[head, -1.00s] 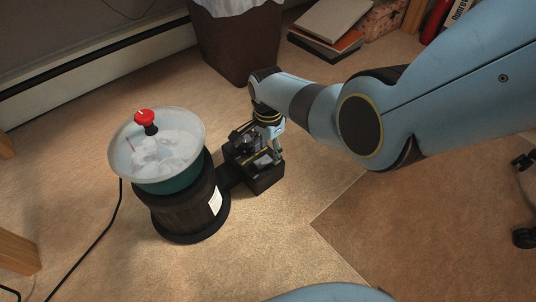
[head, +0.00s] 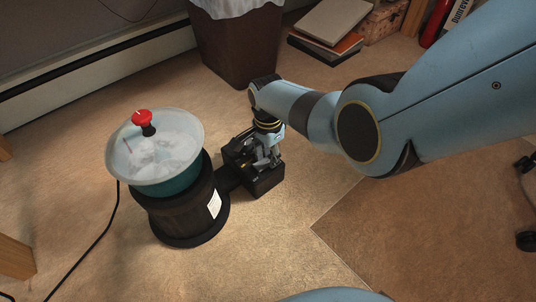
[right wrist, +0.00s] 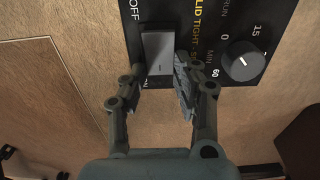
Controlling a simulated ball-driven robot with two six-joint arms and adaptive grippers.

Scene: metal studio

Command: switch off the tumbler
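The tumbler has a translucent bowl (head: 190,125) with a red knob on top, above a dark round base (head: 165,218). Whitish contents show blurred in the bowl. A black control box (head: 262,184) is joined to the base's right side. My right gripper (head: 266,157) is over this box, pointing down. The right wrist view shows its panel, with a grey rocker switch (right wrist: 158,52) under the word OFF; the lettering at its lower end is partly hidden by a finger. My right gripper (right wrist: 160,68) is open, one finger at each side of the switch. Contact is unclear. My left gripper is out of view.
A timer knob (right wrist: 243,61) sits on the panel right of the switch. A brown bin (head: 237,45) stands behind the box, and books (head: 328,25) lie behind my right arm. A black cord (head: 100,235) runs across the floor at left. The floor in front is clear.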

